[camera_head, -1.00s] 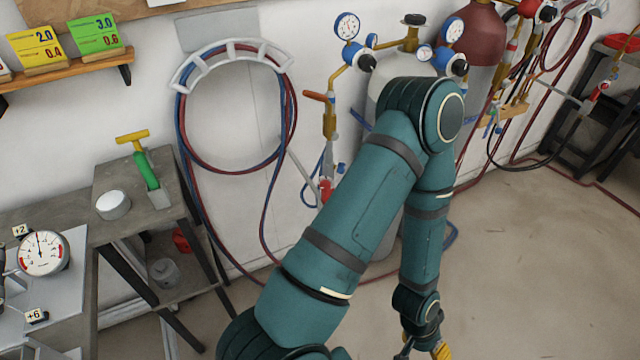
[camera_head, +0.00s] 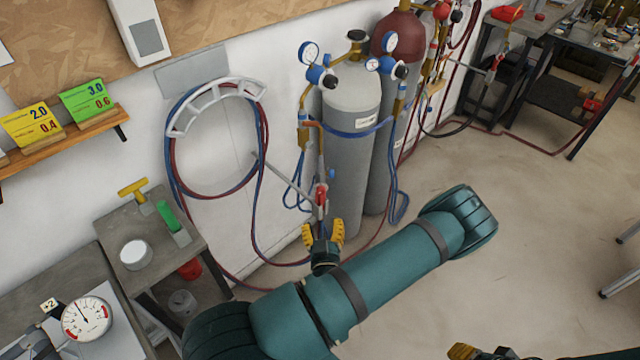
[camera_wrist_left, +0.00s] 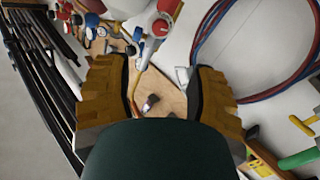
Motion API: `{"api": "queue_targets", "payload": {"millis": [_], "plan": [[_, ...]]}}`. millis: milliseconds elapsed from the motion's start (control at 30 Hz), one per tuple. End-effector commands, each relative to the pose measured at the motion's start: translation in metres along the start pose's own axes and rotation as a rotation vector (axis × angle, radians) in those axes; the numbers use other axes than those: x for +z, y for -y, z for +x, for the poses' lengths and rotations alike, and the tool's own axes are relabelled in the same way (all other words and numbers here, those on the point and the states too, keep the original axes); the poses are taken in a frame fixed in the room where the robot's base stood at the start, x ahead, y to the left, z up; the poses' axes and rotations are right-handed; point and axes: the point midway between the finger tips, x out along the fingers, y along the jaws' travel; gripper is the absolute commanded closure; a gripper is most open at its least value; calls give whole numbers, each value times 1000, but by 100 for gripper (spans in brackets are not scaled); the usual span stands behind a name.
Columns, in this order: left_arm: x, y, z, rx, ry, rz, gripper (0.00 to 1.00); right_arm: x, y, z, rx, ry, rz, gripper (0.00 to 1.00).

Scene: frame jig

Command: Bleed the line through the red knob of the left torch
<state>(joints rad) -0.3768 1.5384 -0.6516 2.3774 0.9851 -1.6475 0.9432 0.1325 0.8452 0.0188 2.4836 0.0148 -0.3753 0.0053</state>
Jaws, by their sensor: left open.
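The left torch (camera_head: 322,208) hangs upright by the wall, in front of the grey cylinder. Its red knob (camera_head: 321,193) is in the middle of the head view. A red knob also shows near the top of the left wrist view (camera_wrist_left: 160,27), beyond the fingertips. My left gripper (camera_head: 323,230) is open, its yellow fingers apart just below the red knob. The fingers also frame the left wrist view (camera_wrist_left: 160,72); nothing is visibly clamped between them. Part of my right gripper (camera_head: 468,352) shows at the bottom edge, its fingers mostly cut off.
A grey cylinder (camera_head: 350,160) with gauges stands behind the torch, a dark red-topped one (camera_head: 398,35) beside it. Red and blue hoses hang on a white rack (camera_head: 215,95). A side table (camera_head: 150,255) is at left. The floor at right is open.

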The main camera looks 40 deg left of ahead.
Motion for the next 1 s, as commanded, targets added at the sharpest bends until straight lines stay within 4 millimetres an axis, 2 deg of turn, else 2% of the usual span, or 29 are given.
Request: {"api": "queue_targets", "payload": {"millis": [600, 800, 1000], "plan": [[1, 0, 108, -1, 3, 0, 43, -1, 2, -6, -1, 1, 0, 53], [2, 1, 127, -3, 5, 0, 43, -1, 2, -7, -2, 1, 0, 53], [2, 1, 132, -2, 5, 0, 43, -1, 2, -7, -2, 1, 0, 53]]}}
